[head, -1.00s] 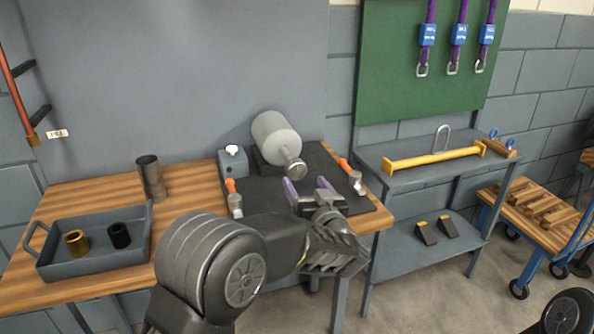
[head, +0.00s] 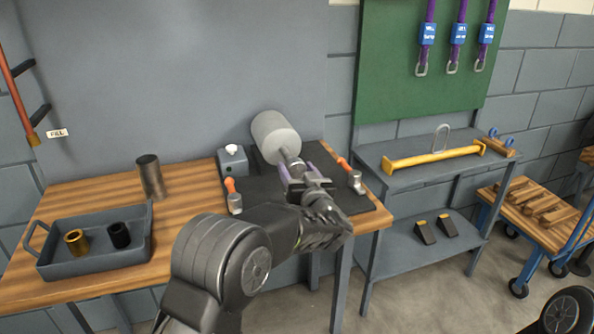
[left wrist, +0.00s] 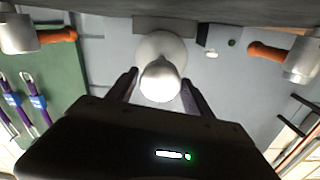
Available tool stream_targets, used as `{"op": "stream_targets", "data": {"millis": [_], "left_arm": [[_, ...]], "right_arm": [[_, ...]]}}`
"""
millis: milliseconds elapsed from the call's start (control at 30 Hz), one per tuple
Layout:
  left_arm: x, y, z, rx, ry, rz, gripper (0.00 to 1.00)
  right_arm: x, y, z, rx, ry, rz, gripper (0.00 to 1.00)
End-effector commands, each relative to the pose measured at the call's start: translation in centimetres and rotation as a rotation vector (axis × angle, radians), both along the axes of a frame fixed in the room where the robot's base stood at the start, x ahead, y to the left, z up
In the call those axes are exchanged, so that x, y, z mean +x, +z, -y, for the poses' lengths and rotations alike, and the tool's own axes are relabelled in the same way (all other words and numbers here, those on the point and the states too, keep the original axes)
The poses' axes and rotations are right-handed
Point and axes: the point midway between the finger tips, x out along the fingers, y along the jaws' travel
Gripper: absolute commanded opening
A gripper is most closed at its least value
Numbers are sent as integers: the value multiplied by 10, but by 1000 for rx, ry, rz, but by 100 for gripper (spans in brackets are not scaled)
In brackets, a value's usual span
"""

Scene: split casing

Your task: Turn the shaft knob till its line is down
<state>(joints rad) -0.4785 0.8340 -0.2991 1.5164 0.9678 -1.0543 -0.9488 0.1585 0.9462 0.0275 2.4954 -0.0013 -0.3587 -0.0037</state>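The grey cylindrical casing (head: 274,136) lies on its side on the dark mat, and its shaft points towards me. The round silver shaft knob (left wrist: 160,82) shows in the left wrist view between my fingers; in the head view my gripper largely hides it. No line can be made out on the knob. My left gripper (head: 298,172) is open, with one finger on each side of the knob. In the left wrist view my gripper (left wrist: 160,92) shows a small gap on both sides of it. My right gripper is not in view.
Orange-handled clamps stand left (head: 234,200) and right (head: 354,180) of the casing. A grey box with a white button (head: 232,162) is beside it. A dark cup (head: 150,178) and a tray (head: 95,262) with two bushings are further left on the bench.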

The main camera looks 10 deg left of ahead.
Motion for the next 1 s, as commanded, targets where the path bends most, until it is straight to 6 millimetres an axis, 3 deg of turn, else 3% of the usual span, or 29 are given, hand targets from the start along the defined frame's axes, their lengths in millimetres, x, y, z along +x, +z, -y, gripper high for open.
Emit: {"op": "stream_targets", "data": {"millis": [600, 1000], "left_arm": [[0, 0, 0, 0, -1, 0, 10], [0, -2, 0, -53, -1, 32, 10]], "right_arm": [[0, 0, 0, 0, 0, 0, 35], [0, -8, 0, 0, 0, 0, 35]]}}
